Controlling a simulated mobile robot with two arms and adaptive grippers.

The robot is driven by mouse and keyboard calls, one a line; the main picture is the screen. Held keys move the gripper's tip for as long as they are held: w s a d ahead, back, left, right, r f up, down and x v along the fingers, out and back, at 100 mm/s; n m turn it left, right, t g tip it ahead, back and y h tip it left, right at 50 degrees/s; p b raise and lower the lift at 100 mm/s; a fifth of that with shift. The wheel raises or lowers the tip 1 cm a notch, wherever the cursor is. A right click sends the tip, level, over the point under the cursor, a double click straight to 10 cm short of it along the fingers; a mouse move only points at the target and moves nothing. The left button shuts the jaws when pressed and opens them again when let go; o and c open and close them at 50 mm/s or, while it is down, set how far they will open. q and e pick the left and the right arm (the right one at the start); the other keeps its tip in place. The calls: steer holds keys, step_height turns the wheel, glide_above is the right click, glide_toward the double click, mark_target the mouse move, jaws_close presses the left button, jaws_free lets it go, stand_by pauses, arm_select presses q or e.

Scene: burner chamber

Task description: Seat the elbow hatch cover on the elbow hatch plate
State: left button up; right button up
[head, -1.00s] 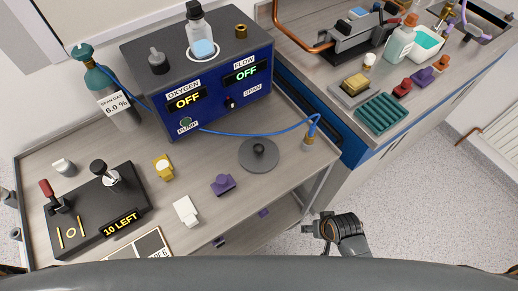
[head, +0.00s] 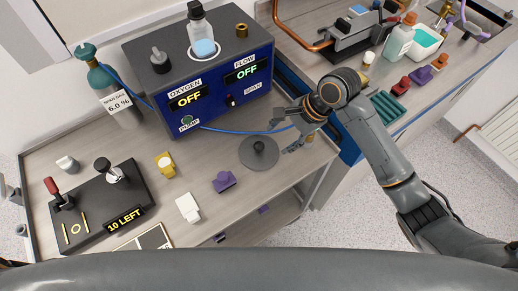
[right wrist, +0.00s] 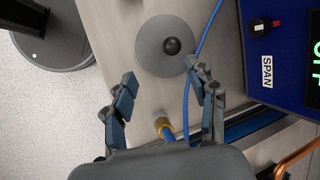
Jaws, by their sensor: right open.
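A round grey disc with a black knob in its middle, which looks like the elbow hatch cover (head: 248,159), lies flat on the grey worktop. It also shows in the right wrist view (right wrist: 150,52), just ahead of the fingers. My right gripper (head: 282,133) is open and empty, beside and above the disc on its right side, apart from the knob. Its two fingers show spread in the right wrist view (right wrist: 163,84). I cannot make out the elbow hatch plate in these views. My left gripper is not in view.
A blue oxygen and flow box (head: 215,105) stands behind the disc. A blue hose (right wrist: 187,95) runs beside the disc to a brass-coloured end (right wrist: 164,127) between the fingers' bases. A purple block (head: 224,181) and a white block (head: 188,207) lie to the left.

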step_height(320, 180, up, 4)
steer(key=w+m, duration=0.2)
steer(key=p, duration=0.1)
glide_above(260, 144)
steer(key=d, duration=0.2)
steer(key=shift+m+g, duration=0.3)
steer(key=shift+g, duration=0.1)
steer(key=f, duration=0.7)
steer(key=shift+s+d+f, duration=0.1)
steer(key=shift+s+f, duration=0.15)
steer(key=shift+s, duration=0.1)
steer(key=shift+w+p+x, duration=0.15)
steer(key=shift+p+x, duration=0.25)
steer(key=shift+x, duration=0.95)
steer(key=shift+w+p+x, duration=0.1)
steer(key=shift+p+x, duration=0.25)
steer(key=shift+x, duration=1.05)
steer(key=shift+d+f, duration=0.1)
steer(key=shift+d, duration=0.1)
steer(key=shift+c, duration=0.4)
jaws_close()
